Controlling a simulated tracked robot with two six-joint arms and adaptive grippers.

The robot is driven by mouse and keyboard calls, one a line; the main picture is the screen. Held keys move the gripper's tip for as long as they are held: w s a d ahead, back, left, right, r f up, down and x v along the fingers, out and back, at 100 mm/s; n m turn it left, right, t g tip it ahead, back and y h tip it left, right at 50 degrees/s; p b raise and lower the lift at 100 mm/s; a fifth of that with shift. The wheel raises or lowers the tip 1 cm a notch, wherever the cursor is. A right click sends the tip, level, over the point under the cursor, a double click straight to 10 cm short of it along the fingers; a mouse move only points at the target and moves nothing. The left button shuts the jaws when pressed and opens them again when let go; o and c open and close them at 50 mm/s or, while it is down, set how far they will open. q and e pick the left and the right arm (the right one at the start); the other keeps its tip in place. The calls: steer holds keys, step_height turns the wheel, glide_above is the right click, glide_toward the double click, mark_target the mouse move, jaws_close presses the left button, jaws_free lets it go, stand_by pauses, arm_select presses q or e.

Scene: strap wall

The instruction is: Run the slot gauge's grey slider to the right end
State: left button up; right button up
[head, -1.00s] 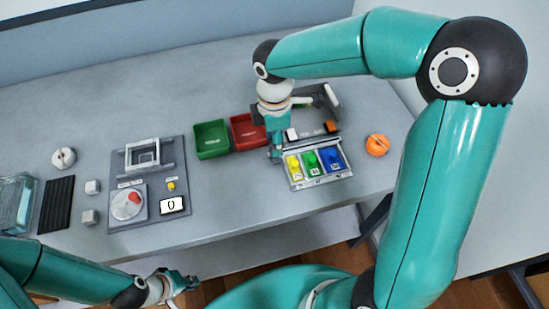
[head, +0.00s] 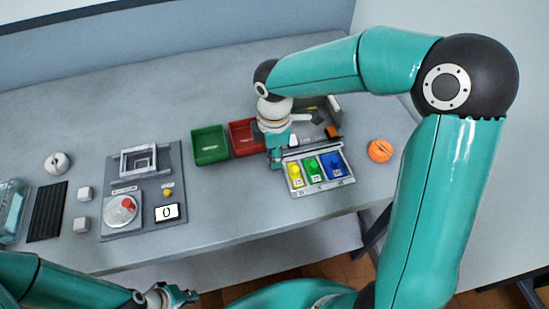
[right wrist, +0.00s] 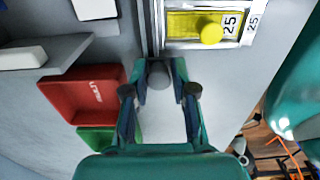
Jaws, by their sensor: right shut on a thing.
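The slot gauge (head: 322,186) is a grey frame with yellow, green and blue knobbed inserts. A narrow rail runs along its far edge. The grey slider (right wrist: 159,82) shows as a round grey knob at the rail's left end. My right gripper (head: 275,163) is at this end and hides the slider in the head view. In the right wrist view my right gripper (right wrist: 159,72) has its fingertips closed around the knob. My left gripper (head: 184,296) is low at the front, clear of the table; its jaws are too small to read.
A red bin (head: 243,138) and a green bin (head: 210,146) stand left of the gauge. An orange knob-like object (head: 380,151) sits to its right. A grey panel with a dial (head: 122,210) and several small items lie at the left. Bare table lies in front.

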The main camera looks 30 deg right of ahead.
mark_target(337, 148)
steer(key=shift+f, duration=0.2)
steer(key=shift+s+d+f, duration=0.1)
steer(key=shift+s+d, duration=0.15)
steer(key=shift+d, duration=0.65)
steer(key=shift+s+d+r, duration=0.1)
steer(key=shift+s+d, duration=0.2)
steer(key=shift+d, duration=0.65)
steer(key=shift+s+d+f, duration=0.1)
steer(key=shift+s+d, duration=0.15)
steer(key=shift+d, duration=0.65)
steer(key=shift+s+d+p, duration=0.3)
steer(key=shift+s+d, duration=0.15)
steer(key=shift+d, duration=1.3)
steer(key=shift+s+d+p, duration=0.3)
steer(key=shift+s+d, duration=0.1)
steer(key=shift+d, duration=1.4)
steer(key=shift+s+d+p, duration=0.3)
steer(key=shift+s+d, duration=0.15)
steer(key=shift+d, duration=1.3)
steer(key=o, duration=0.6)
steer(key=shift+c, duration=0.2)
steer(key=shift+d, duration=0.15)
steer(key=shift+w, duration=0.15)
